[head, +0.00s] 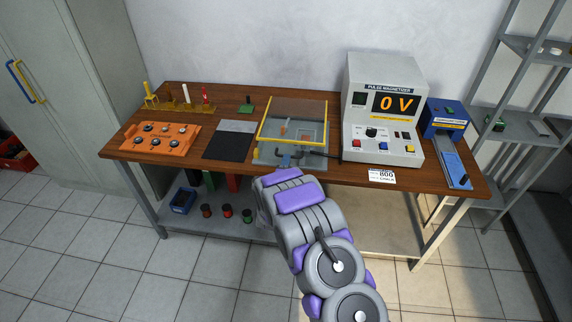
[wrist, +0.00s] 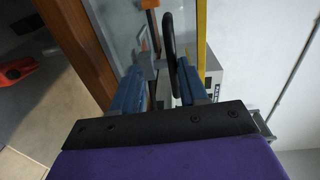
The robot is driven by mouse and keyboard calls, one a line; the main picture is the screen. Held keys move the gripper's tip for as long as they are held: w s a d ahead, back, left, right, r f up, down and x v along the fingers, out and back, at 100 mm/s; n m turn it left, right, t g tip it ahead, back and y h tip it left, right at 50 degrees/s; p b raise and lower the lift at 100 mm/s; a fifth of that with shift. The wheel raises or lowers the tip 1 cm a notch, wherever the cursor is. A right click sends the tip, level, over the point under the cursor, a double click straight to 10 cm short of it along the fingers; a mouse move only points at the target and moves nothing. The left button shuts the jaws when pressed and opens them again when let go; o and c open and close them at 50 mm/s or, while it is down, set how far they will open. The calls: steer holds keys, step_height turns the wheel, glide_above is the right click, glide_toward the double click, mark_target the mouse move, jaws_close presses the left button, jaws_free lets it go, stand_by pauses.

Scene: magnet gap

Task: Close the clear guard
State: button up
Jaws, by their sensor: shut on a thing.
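The clear guard (head: 292,119) is a see-through panel in a yellow frame, tilted up over a pale fixture box (head: 262,156) at the table's front middle. Its yellow frame bar (wrist: 201,40) also shows in the wrist view, close to the right finger. My gripper (head: 287,160) is at the box's front edge, below the frame's lower edge. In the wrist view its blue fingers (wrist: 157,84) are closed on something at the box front. A dark loop and a small grey block show just beyond them, and the fingers hide the exact gripped part.
The pulse magnetizer (head: 382,105) reading 0 V stands right of the box, with a dark cable (head: 322,154) between them. A dark mat (head: 228,145) and an orange tray (head: 161,138) lie left. A blue device (head: 446,125) stands at the right end.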

steer(key=p+v, duration=0.2)
steer(key=v, duration=1.4)
steer(key=shift+s+a+p, duration=0.15)
steer(key=shift+s+p, duration=0.15)
steer(key=shift+s, duration=0.05)
steer(key=shift+w+f, duration=0.1)
steer(key=shift+w, duration=0.05)
steer(key=s+a+r+n+g+y, duration=0.1)
steer(key=s+r+n+g+y, duration=0.25)
steer(key=r+n+g, duration=0.2)
steer(key=s+a+r+n+g+y, duration=0.2)
steer(key=s+r+n+g, duration=0.2)
steer(key=r, duration=0.3)
steer(key=s+d+r+n+g, duration=0.3)
steer(key=s+d+r, duration=0.1)
steer(key=s, duration=0.8)
steer(key=s+d+r+n+g+h, duration=0.1)
steer(key=s+d+r+n+g, duration=0.2)
steer(key=s, duration=0.9)
steer(key=s+d+r+n+g+h, duration=0.1)
steer(key=s+d+r+n+g, duration=0.2)
steer(key=s+d, duration=0.6)
steer(key=s+r+n, duration=0.1)
steer(key=s, duration=0.2)
steer(key=shift+r+n, duration=0.35)
steer(key=shift+r, duration=0.05)
